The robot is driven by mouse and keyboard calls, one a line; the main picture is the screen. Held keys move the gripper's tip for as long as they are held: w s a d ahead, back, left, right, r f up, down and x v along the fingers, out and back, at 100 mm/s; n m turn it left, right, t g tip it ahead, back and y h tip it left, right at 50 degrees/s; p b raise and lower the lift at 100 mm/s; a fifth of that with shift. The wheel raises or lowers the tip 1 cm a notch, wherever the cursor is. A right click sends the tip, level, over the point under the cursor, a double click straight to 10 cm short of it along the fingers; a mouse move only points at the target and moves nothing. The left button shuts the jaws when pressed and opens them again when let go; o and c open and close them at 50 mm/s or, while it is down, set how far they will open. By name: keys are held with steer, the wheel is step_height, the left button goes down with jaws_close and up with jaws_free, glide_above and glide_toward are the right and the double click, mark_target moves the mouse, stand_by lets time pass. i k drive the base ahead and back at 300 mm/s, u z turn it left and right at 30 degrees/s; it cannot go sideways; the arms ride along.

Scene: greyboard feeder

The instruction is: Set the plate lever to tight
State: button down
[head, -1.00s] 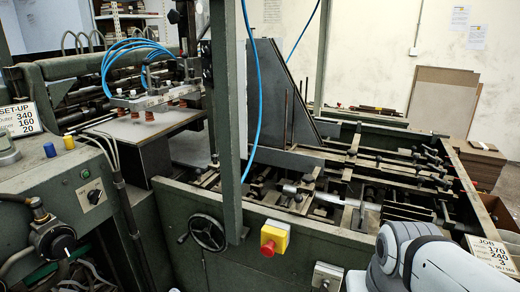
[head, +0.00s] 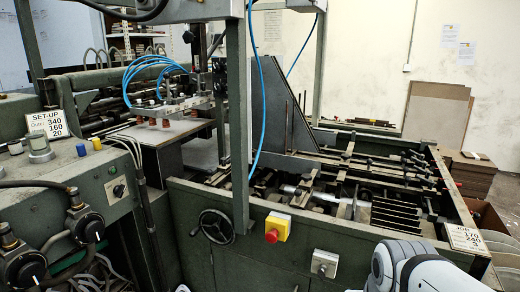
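I cannot tell for sure which part is the plate lever, and no "tight" mark is readable. A small grey box with a dark round knob or switch (head: 325,264) sits on the front of the green machine frame. A black handwheel (head: 214,231) is to its left, with a yellow box and red button (head: 277,227) between them. A black rotary switch on a pale plate (head: 117,190) is on the left cabinet. My white arm shows at the bottom right; my gripper is out of view.
The open feeder bed (head: 390,180) holds rods, bars and dark plates. A green upright post (head: 238,120) stands before it. A SET-UP card (head: 52,125) is at left, a JOB card (head: 465,238) at right. Two pressure regulators with round dials (head: 86,228) stand at the lower left.

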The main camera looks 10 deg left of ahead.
mark_target(223, 160)
steer(key=u, duration=0.1)
steer(key=i, duration=0.95)
steer(key=z, duration=0.05)
